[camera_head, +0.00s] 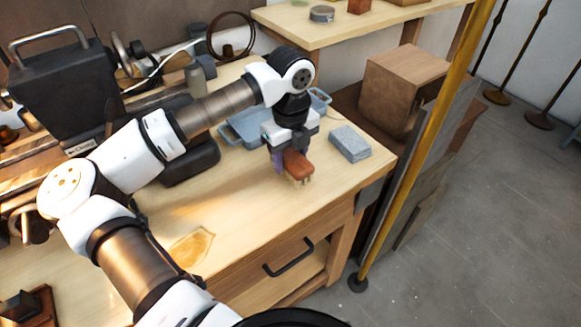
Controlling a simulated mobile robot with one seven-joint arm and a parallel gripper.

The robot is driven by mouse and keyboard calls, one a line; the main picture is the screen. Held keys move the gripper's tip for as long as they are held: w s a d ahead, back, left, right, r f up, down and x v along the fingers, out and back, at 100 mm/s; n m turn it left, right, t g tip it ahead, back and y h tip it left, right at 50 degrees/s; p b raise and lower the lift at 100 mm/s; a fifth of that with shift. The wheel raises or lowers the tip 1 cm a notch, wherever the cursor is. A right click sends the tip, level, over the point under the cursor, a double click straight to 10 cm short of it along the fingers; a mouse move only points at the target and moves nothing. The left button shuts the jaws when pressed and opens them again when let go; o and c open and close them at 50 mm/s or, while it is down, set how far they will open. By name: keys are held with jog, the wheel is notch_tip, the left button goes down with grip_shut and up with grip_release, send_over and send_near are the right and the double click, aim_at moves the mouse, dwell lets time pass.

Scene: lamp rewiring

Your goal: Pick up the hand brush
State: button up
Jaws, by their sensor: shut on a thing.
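The hand brush (298,164) has a reddish-brown wooden back, with short pale bristles pointing down toward the worktop. My gripper (285,158) points down over the right part of the wooden workbench and is shut on the brush. The brush sticks out from the jaws toward the front. The bristles seem to be at or just above the bench top; I cannot tell whether they touch it. The part of the brush between the jaws is hidden.
A grey-blue block (350,143) lies just right of the brush on the bench (240,215). A blue tray (236,134) sits behind my gripper. A yellow pole (430,140) stands beyond the bench's right edge. The bench front is clear except for a stain (192,246).

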aim_at(290, 155)
notch_tip(290, 155, up, 16)
jog(key=b, duration=0.2)
